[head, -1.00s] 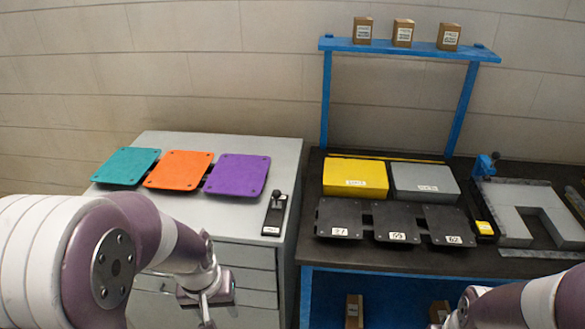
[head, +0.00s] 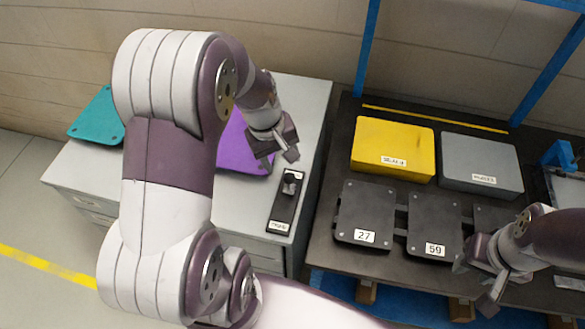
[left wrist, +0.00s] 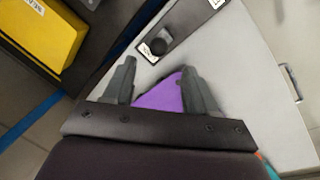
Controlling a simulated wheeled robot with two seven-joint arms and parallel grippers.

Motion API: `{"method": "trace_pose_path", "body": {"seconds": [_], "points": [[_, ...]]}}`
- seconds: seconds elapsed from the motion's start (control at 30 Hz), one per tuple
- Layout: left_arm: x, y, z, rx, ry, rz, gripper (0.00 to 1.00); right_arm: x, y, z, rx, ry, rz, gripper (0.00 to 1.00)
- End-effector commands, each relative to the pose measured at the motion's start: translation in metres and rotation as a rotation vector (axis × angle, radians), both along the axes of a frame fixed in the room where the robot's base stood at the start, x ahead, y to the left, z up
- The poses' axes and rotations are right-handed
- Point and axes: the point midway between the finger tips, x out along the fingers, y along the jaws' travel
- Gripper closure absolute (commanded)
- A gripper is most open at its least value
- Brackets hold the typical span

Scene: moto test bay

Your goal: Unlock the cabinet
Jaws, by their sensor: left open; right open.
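The grey cabinet (head: 312,115) stands at the left, with drawers in its front. A black lock plate with a small knob (head: 286,203) lies on its top near the right edge. In the left wrist view the knob (left wrist: 159,46) shows beyond the fingertips, with a white label beside it. My left gripper (head: 283,158) is open and empty above the cabinet top, over the purple plate (head: 232,150) and short of the lock plate. In the left wrist view its two fingers (left wrist: 158,78) are apart with nothing between them. My right gripper (head: 478,283) is open and empty at the front of the black bench.
The teal plate (head: 97,118) lies at the cabinet's left; my left arm hides the orange one. The black bench (head: 335,165) beside it bears a yellow box (head: 392,150), a grey box (head: 480,165) and black numbered plates (head: 365,212). A narrow gap separates cabinet and bench.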

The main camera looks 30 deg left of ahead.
Motion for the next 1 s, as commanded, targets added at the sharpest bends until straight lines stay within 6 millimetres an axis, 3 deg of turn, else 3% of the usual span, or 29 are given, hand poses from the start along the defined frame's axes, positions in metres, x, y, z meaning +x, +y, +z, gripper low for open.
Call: {"method": "trace_pose_path", "body": {"seconds": [0.2, 0.4, 0.77, 0.93, 1.0], "points": [[0.007, -0.008, -0.056, -0.001, 0.005, -0.002, 0.44, 0.000, 0.000, 0.003, 0.000, 0.000, 0.000, 0.57], [0.013, -0.012, -0.090, 0.000, 0.001, -0.001, 0.44, 0.000, 0.000, 0.003, 0.000, 0.000, 0.000, 0.57], [0.014, -0.013, -0.098, 0.001, 0.000, -0.002, 0.44, 0.000, 0.000, 0.003, 0.000, 0.000, 0.000, 0.57], [0.014, -0.013, -0.097, 0.001, 0.000, -0.002, 0.99, 0.000, 0.000, 0.003, 0.000, 0.000, 0.000, 0.57], [0.014, -0.013, -0.097, 0.000, 0.000, -0.002, 1.00, 0.000, 0.000, 0.003, 0.000, 0.000, 0.000, 0.57]]}}
